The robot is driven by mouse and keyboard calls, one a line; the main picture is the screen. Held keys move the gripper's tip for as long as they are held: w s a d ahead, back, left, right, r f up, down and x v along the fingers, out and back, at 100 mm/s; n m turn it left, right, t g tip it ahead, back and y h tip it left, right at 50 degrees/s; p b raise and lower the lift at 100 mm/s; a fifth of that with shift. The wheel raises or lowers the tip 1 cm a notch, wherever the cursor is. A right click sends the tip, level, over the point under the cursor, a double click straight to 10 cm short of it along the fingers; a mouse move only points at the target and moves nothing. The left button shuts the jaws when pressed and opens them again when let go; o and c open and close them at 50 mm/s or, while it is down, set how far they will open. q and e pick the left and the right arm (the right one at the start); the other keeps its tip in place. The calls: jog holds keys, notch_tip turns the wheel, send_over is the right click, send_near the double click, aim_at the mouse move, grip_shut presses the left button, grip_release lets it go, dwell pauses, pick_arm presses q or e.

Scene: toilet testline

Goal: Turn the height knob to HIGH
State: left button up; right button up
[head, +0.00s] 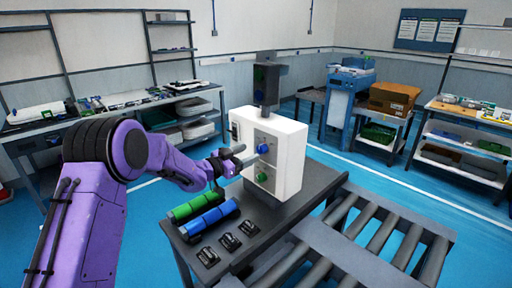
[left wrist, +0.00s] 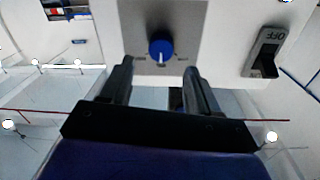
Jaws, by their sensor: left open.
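A white control box (head: 285,165) stands on the dark table, with a blue knob (head: 263,148) above a green knob (head: 262,177) on its front. In the left wrist view the blue knob (left wrist: 160,47) sits on a grey plate (left wrist: 190,22), its white pointer aimed down in the picture; small labels around it are too blurred to read. My left gripper (head: 240,155) is open and empty in front of the box. In the left wrist view its two fingers (left wrist: 158,68) are spread apart, with the blue knob beyond and between their tips, seemingly untouched. My right gripper is out of view.
A rocker switch marked OFF (left wrist: 265,52) is beside the knob plate. Green and blue cylinders (head: 205,211) and several small black switches (head: 228,241) lie on the table below my arm. A roller conveyor (head: 370,235) is at the right.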

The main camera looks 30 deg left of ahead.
aim_at(259, 149)
pick_arm(q)
jog(key=x, duration=0.3)
jog(key=shift+w+f+p, duration=0.2)
jog(key=shift+w+p, duration=0.1)
jog(key=shift+w+d, duration=0.15)
jog(key=shift+w, duration=0.25)
jog(key=shift+s+r, duration=0.1)
